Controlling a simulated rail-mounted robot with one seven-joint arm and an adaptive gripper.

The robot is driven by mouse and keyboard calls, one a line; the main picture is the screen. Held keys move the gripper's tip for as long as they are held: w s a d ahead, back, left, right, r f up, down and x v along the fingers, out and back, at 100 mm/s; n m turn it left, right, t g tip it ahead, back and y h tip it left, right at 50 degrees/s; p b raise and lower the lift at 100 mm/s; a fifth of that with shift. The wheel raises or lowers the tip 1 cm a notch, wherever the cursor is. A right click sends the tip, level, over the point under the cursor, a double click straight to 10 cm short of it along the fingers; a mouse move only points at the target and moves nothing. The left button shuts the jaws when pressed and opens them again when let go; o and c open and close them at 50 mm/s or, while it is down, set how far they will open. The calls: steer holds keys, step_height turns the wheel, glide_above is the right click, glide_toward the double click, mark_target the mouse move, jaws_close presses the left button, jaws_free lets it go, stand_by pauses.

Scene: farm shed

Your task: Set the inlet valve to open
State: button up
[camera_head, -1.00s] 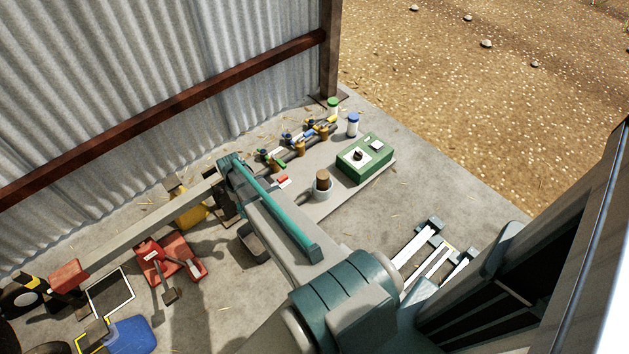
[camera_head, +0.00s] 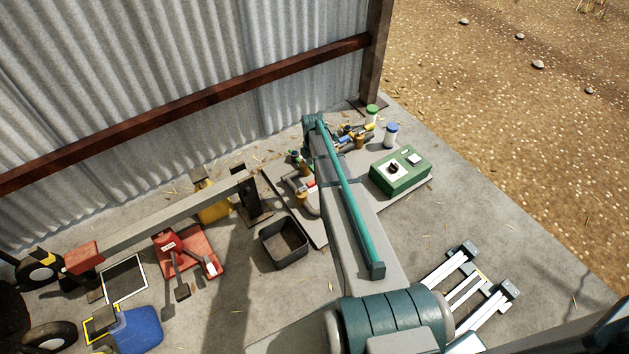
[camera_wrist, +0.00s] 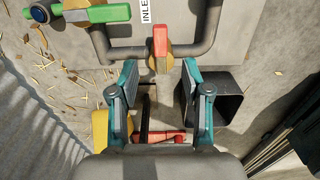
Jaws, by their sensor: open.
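The red-handled valve (camera_wrist: 160,42) has a brass body on a grey pipe (camera_wrist: 125,56) in the wrist view. Its handle points crosswise to the pipe run. A white label (camera_wrist: 146,10), cut off and reading "INLE", lies just above it. My gripper (camera_wrist: 160,72) is open and empty, its two fingertips apart, just below the valve in the picture. Its gap is roughly lined up with the handle; contact does not show. In the head view the red handle (camera_head: 310,184) shows beside my arm, which hides part of the valve board (camera_head: 285,187) and my gripper.
In the head view, a green control box (camera_head: 400,174) and blue-capped jar (camera_head: 390,135) stand right of my arm. A black tray (camera_head: 284,243) lies left of it.

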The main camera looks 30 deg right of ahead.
mark_target(314, 181)
step_height(314, 181, down, 9)
steer(key=b, duration=0.2)
steer(key=shift+f+b, duration=0.15)
steer(key=shift+b, duration=0.2)
jaws_close()
